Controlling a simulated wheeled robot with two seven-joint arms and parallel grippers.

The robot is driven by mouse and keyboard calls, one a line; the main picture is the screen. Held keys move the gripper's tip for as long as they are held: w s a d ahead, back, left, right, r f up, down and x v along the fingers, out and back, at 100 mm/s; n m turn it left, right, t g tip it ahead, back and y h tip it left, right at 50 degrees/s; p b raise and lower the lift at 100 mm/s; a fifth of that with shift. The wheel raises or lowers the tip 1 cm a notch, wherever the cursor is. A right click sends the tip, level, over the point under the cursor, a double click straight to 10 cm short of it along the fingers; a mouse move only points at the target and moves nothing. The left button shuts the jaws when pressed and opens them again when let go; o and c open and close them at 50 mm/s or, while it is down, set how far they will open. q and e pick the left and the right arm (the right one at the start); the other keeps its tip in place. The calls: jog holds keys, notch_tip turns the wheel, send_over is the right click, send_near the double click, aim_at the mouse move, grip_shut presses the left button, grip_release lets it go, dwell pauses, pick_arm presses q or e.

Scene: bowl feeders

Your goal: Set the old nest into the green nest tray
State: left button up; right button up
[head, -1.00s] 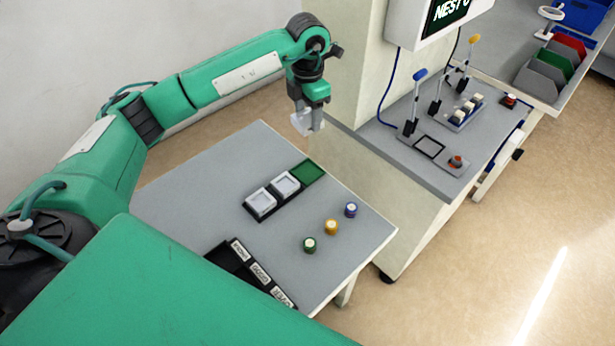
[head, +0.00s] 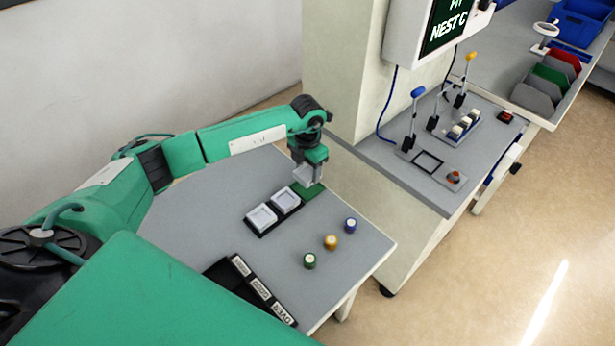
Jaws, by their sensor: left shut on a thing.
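My left gripper (head: 309,167) points down at the far end of the side table. It is shut on a small pale grey piece (head: 304,176), which I take to be the old nest; it is partly hidden by the fingers. The green nest tray (head: 311,191) lies flat at the far end of the nest row. The held piece is right over or on its far part; I cannot tell whether they touch. My right gripper is not in view.
Two pale nests (head: 262,216) (head: 286,201) sit in a black holder beside the green tray. Green (head: 309,261), yellow (head: 331,242) and blue (head: 350,225) capped pieces stand nearby. A black labelled rack (head: 245,280) is at the near edge. The machine bench (head: 400,172) stands close right.

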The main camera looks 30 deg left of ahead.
aim_at(307, 174)
pick_arm(q)
notch_tip(307, 174, down, 4)
jog(key=shift+f+p, duration=0.1)
jog(key=shift+p, duration=0.2)
jog(key=shift+f, duration=0.1)
jog(key=o, duration=0.7)
jog(key=shift+f, duration=0.1)
jog(key=o, duration=0.4)
jog(key=shift+c, duration=0.2)
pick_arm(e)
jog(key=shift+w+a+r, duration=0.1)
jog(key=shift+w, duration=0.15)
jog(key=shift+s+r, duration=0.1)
